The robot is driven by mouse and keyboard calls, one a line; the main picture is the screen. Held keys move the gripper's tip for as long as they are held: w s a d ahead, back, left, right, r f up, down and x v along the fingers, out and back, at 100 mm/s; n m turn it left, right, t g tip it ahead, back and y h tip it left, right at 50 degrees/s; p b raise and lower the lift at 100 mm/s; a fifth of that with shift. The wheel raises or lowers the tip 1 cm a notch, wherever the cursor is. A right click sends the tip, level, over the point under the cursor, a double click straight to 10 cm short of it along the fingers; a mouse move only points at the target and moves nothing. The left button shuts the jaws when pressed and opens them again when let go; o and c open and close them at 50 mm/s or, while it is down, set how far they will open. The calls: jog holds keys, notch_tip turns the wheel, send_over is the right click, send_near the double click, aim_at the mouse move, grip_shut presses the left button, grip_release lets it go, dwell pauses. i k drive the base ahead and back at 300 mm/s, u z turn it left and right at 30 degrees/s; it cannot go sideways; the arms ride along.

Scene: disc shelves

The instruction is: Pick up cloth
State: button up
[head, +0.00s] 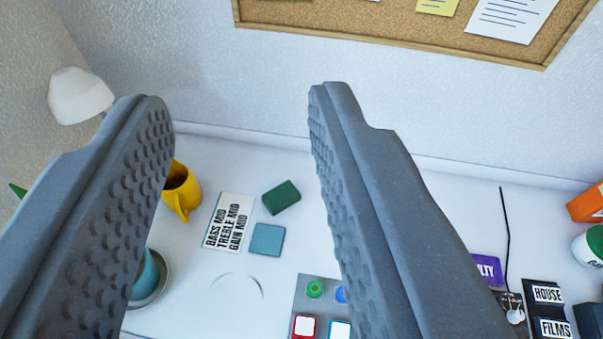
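A flat teal-blue square (267,240), which looks like the folded cloth, lies on the white desk in the head view, near the middle. A dark green block-like piece (281,197) lies just behind it; I cannot tell if it is a sponge or another cloth. My gripper (238,97) is open, its two grey studded fingers wide apart, with nothing between them. The fingers are above the desk, and the teal square shows in the gap between them, apart from both.
A white label card (229,222) lies left of the square, with a yellow mug (181,191) beyond it. A button panel (308,305) is in front, partly hidden by the right finger. Black labelled boxes (549,310) stand at right. A corkboard (390,20) hangs on the back wall.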

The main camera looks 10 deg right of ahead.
aim_at(278, 198)
jog(key=i, duration=0.15)
jog(key=z, duration=0.05)
jog(key=k, duration=1.3)
jog(key=u, duration=0.2)
jog(key=i, duration=1.8)
jog(key=z, duration=0.7)
